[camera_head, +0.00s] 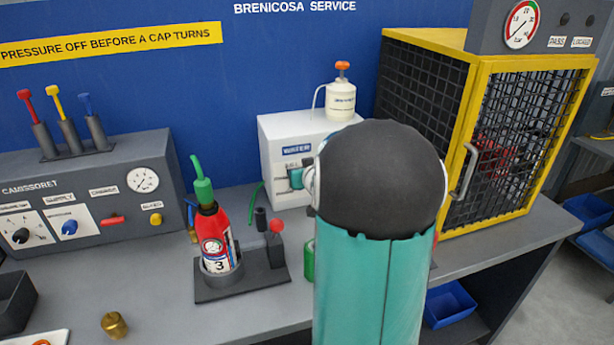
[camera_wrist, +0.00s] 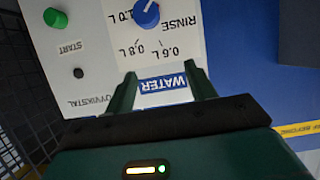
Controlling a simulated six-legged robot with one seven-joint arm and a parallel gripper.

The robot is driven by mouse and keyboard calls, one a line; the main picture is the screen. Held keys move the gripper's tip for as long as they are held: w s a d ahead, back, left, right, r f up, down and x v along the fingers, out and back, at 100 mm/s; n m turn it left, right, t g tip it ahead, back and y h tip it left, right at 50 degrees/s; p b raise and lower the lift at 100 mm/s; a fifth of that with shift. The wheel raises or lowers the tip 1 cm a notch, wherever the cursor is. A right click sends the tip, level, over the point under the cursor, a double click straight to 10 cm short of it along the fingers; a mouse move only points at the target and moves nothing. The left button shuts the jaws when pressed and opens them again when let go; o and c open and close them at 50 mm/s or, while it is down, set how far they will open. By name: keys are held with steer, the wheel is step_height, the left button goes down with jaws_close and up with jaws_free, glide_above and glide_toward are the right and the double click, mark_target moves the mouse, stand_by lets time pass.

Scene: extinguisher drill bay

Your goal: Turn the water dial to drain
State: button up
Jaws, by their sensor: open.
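The white box with the WATER label (camera_head: 297,149) stands on the bench against the blue wall. My arm hides its right part in the head view. The blue water dial (camera_wrist: 146,13) shows at the top edge of the wrist view, where the lettering is upside down. Marks for 1.0 L, 0.8 L, 0.6 L and RINSE surround it. Its pale pointer line is partly cut off, and I see no drain mark. My gripper (camera_wrist: 161,70) is open and empty, its fingers flanking the WATER label below the dial. I cannot tell whether they touch the box.
A green START button (camera_wrist: 55,18) and a dark mesh cage lie left of the dial in the wrist view. A white bottle (camera_head: 340,98) stands on the box. A red extinguisher (camera_head: 213,235) and yellow-framed cage (camera_head: 480,130) flank it.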

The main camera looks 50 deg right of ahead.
steer(key=w+a+v, duration=0.1)
steer(key=v, duration=0.9)
steer(key=shift+s+a+r, duration=0.2)
steer(key=shift+a+r, duration=0.2)
steer(key=shift+r, duration=0.1)
steer(key=s+a+n+g+y, duration=0.1)
steer(key=s+a, duration=0.3)
steer(key=a, duration=0.7)
steer(key=s+a+n+g+y, duration=0.2)
steer(key=s+a, duration=0.3)
steer(key=a, duration=0.7)
steer(key=s+a+n+g+y, duration=0.2)
steer(key=s+a+g+y, duration=0.1)
steer(key=a, duration=0.8)
steer(key=shift+s+a+f, duration=0.25)
steer(key=shift+s+a, duration=0.1)
steer(key=shift+s, duration=0.35)
